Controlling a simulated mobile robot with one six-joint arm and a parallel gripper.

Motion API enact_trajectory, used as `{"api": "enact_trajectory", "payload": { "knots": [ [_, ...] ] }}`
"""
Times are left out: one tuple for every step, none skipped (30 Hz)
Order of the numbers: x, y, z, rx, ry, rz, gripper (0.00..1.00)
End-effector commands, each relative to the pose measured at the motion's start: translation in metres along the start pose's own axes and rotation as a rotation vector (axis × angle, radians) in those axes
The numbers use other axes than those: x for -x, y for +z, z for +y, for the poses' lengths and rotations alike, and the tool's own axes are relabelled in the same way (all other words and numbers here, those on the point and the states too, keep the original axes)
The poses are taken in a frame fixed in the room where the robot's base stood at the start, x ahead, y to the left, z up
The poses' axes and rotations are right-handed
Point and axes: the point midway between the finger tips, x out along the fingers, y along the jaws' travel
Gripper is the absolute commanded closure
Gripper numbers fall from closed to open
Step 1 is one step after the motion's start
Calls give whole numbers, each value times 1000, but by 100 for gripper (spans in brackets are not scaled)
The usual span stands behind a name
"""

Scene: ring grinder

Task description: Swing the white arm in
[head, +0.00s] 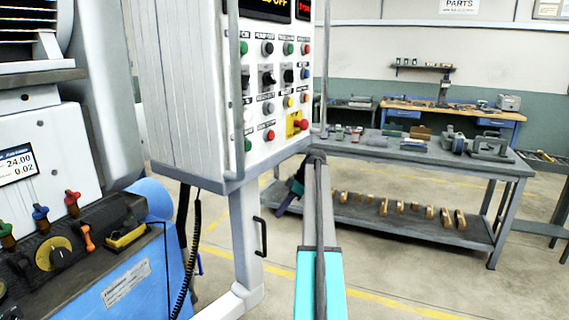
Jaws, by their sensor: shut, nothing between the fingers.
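A white arm (245,245) comes up from the bottom of the head view as a post and carries a grey-and-white control cabinet (180,90). A black handle (259,236) is fixed to the post's right side. My gripper (287,197) is small and dark at the far end of my arm, just right of the post and below the cabinet's lower right corner. It is shut and empty. A gap shows between it and the handle; I cannot tell the depth between them. The foot of the white arm is cut off by the frame.
The cabinet's panel has several buttons, switches and a red stop knob (300,124). The grinder with a blue base (125,285) fills the left. A black coiled cable (193,240) hangs beside the post. A grey workbench (440,152) stands behind; the floor at lower right is clear.

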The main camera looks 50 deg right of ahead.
Motion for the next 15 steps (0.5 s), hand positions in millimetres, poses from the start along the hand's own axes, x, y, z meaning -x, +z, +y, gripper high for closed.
{"api": "enact_trajectory", "payload": {
  "knots": [
    [8,4,-8,-13,20,37,100],
    [12,4,-11,-20,30,61,100],
    [20,5,-16,-30,45,97,100],
    [27,6,-20,-37,58,125,100],
    [34,5,-24,-44,70,154,100],
    [43,6,-29,-54,89,193,100],
    [50,6,-33,-62,102,223,100],
    [58,5,-37,-69,114,253,100],
    [68,6,-42,-78,131,292,100],
    [75,5,-46,-84,144,322,100],
    [83,5,-50,-91,158,352,100],
    [94,5,-56,-99,175,390,100],
    [102,5,-61,-105,188,420,100],
    [110,5,-65,-111,200,449,100],
    [120,5,-71,-118,217,488,100]
  ]
}}
